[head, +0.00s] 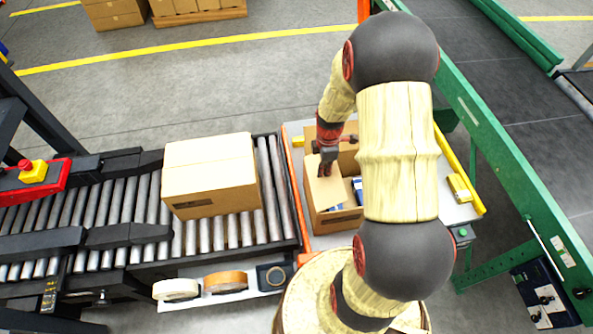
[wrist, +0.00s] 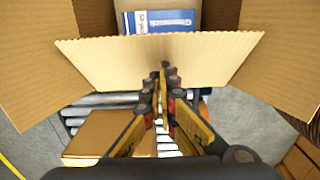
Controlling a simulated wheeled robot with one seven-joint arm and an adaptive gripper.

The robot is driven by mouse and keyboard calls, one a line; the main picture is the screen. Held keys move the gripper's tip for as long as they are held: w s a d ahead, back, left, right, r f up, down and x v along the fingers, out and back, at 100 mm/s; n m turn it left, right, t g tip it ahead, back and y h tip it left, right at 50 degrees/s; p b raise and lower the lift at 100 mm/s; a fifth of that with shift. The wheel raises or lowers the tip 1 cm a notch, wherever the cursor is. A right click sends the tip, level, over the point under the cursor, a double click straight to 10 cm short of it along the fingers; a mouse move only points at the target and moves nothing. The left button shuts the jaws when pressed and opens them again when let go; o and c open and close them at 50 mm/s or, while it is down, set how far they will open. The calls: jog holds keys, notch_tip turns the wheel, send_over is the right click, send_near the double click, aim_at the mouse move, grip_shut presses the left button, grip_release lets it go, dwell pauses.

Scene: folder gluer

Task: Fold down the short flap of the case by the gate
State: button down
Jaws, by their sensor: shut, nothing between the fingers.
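The open case (head: 336,222) is a brown carton on the pale table, partly hidden by my arm. Blue-and-white packs (head: 357,188) lie in it; one also shows in the wrist view (wrist: 158,20). The short flap (head: 322,187) on its conveyor side stands raised. In the wrist view this flap (wrist: 110,58) spans the picture, with the long flaps (wrist: 28,65) spread to both sides. My gripper (head: 326,170) is shut and empty, its fingertips (wrist: 162,70) at the middle of the flap's outer face. I cannot tell whether they touch it.
A closed carton (head: 210,175) sits on the roller conveyor (head: 130,200) to the left. An orange bar (head: 293,190) edges the table. Tape rolls (head: 226,282) lie in front. A yellow block (head: 459,187) lies right of the case, before the green-framed belt (head: 500,150).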

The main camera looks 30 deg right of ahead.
aim_at(333, 172)
jog(key=shift+d+f, duration=0.1)
jog(key=shift+d, duration=0.05)
jog(key=shift+s+d+f+b, duration=0.2)
jog(key=shift+d+f+b, duration=0.05)
jog(key=shift+d+f, duration=0.2)
jog(key=shift+s+d+f+b, duration=0.25)
jog(key=shift+d+f, duration=0.1)
jog(key=shift+d, duration=0.1)
jog(key=shift+s+d+f+b, duration=0.25)
jog(key=shift+d+f+b, duration=0.4)
jog(key=shift+f, duration=0.3)
jog(key=shift+r, duration=0.2)
notch_tip(333, 172, up, 9)
jog(key=p, duration=0.6)
jog(key=shift+f, duration=0.1)
